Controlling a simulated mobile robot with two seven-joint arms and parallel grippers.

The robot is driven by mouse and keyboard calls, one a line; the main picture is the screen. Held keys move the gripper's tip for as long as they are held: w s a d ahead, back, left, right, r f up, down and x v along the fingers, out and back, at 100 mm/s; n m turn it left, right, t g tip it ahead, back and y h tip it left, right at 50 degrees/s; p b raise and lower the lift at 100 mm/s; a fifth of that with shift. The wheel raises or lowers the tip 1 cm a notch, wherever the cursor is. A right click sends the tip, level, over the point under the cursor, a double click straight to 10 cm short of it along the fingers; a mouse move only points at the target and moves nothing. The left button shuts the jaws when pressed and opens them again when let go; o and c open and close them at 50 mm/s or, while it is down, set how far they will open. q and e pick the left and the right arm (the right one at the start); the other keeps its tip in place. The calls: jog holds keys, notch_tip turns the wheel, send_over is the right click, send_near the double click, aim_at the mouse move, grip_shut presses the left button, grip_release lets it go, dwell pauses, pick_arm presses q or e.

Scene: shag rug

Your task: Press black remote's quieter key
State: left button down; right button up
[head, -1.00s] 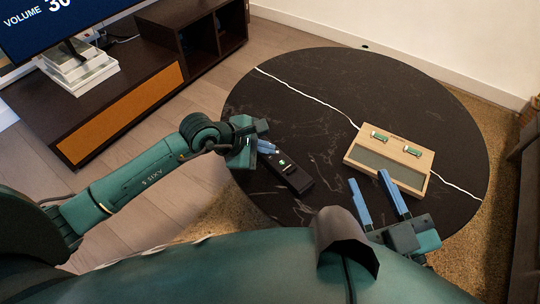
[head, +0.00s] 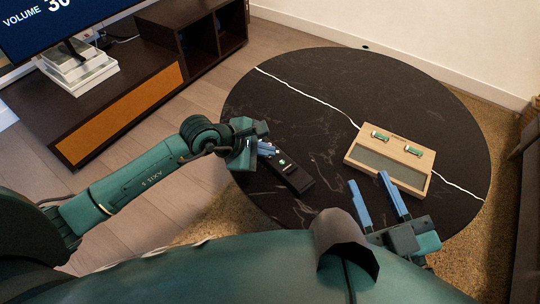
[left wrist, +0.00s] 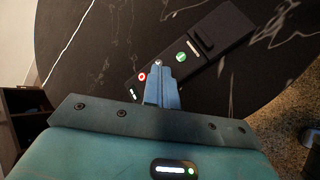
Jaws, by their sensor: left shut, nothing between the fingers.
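The black remote (head: 298,178) lies on the round black table, running diagonally. In the left wrist view the remote (left wrist: 225,35) shows a red-ringed key, a small white key, a green key and a pale bar. My left gripper (head: 272,152) is shut and empty, its blue fingertips over the remote's far end. My right gripper (head: 368,180) is open and empty near the table's front edge.
A wooden tray box (head: 359,158) with two small green items stands right of the remote. The dark round table (head: 310,80) is otherwise clear. A TV (head: 50,30) at top left reads VOLUME and what looks like 30, above a dark cabinet (head: 120,105).

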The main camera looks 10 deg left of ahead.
aim_at(266, 159)
pick_arm(q)
jog(key=shift+f+b, duration=0.3)
jog(key=shift+f, duration=0.1)
jog(key=shift+r, duration=0.15)
dwell(0.4)
jog(key=shift+r+p, duration=0.65)
jog(key=shift+r, duration=0.05)
notch_tip(266, 159, up, 5)
jog(key=p, duration=0.4)
dwell(0.4)
dwell(2.0)
